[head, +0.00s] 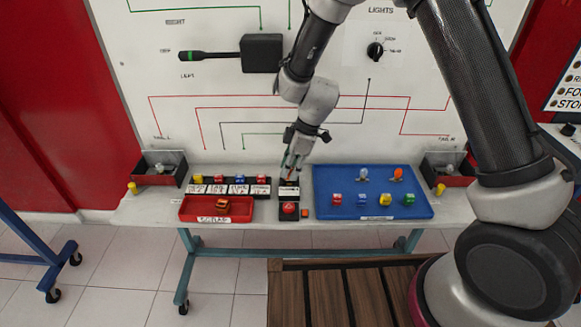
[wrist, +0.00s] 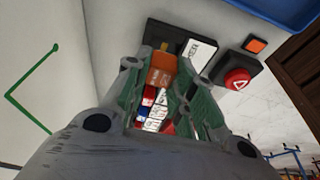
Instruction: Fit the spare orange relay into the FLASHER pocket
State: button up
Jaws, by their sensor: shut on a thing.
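My gripper (head: 290,172) points down over the black relay holder with the white label (head: 289,190) at the table's middle. In the wrist view its green fingers (wrist: 160,85) are shut on an orange relay (wrist: 161,69). The relay is at the black holder (wrist: 172,36), beside its white label (wrist: 199,58), whose lettering I cannot read. Fingers and relay hide the pocket, so I cannot tell whether the relay is above it or partly inside. Another orange-brown relay (head: 222,204) lies in the red SCRAP tray (head: 190,212).
A red button (head: 289,208) and a small orange square (head: 304,213) sit in front of the holder. A fuse row (head: 230,186) stands left. A blue tray (head: 345,183) with fuses and bulbs lies right. Open bins (head: 145,180) stand at both ends. The upright board is close behind.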

jog(key=shift+f, duration=0.2)
jog(key=shift+f, duration=0.35)
jog(key=shift+f, duration=0.6)
dwell(0.4)
jog(key=o, duration=1.5)
jog(key=shift+c, duration=0.2)
jog(key=shift+r, duration=4)
